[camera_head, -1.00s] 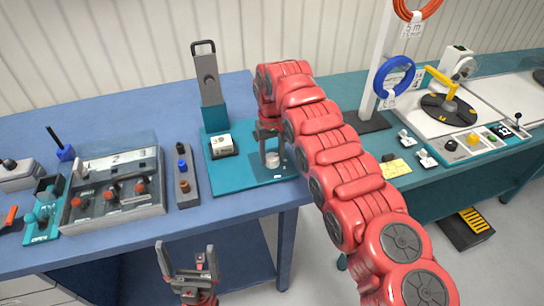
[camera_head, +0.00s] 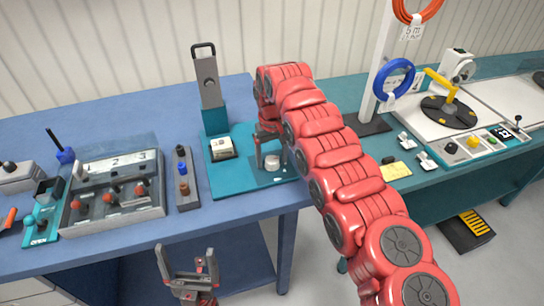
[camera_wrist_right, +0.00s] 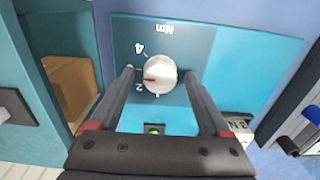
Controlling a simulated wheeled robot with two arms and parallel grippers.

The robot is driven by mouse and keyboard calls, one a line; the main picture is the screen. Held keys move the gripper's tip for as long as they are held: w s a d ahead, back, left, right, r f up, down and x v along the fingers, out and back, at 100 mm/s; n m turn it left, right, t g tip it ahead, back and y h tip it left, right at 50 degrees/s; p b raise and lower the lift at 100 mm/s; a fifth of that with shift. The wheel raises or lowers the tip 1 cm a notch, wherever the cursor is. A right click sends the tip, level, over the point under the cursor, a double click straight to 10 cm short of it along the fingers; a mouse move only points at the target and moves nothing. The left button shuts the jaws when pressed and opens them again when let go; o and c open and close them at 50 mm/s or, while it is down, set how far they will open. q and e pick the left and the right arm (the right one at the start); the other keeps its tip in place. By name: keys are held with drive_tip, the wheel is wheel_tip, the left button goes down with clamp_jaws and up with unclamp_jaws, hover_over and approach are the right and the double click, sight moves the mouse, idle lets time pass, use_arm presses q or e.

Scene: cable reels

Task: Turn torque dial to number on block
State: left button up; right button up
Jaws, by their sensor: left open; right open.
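The torque dial (camera_wrist_right: 161,72) is a round pale knob on a teal panel (camera_wrist_right: 230,60) marked Nm. Its red mark points left in the right wrist view, between the printed 4 and 2 and nearer the 2. My right gripper (camera_wrist_right: 157,73) is open, with one finger on each side of the dial and small gaps. In the head view the dial (camera_head: 272,162) stands below my right gripper (camera_head: 270,146). A small white block (camera_head: 222,148) sits left of it; its number is not legible. My left gripper (camera_head: 188,266) is open and empty in front of the table.
A grey panel (camera_head: 115,205) with red-tipped levers and labels 1, 2, 3 stands left. A narrow switch strip (camera_head: 187,190) lies between it and the dial panel. A tall grey post (camera_head: 209,80) rises behind the block. A right-hand bench holds a blue cable reel (camera_head: 392,80).

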sight(271, 159)
drive_tip(key=shift+r, duration=0.15)
drive_tip(key=shift+r, duration=0.35)
wheel_tip(271, 159, up, 5)
drive_tip(key=shift+a+r+p, duration=0.1)
drive_tip(key=shift+a+p, duration=0.05)
drive_tip(key=shift+p, duration=0.6)
wheel_tip(271, 159, up, 11)
drive_tip(key=p, duration=1.1)
drive_tip(key=shift+r, duration=0.15)
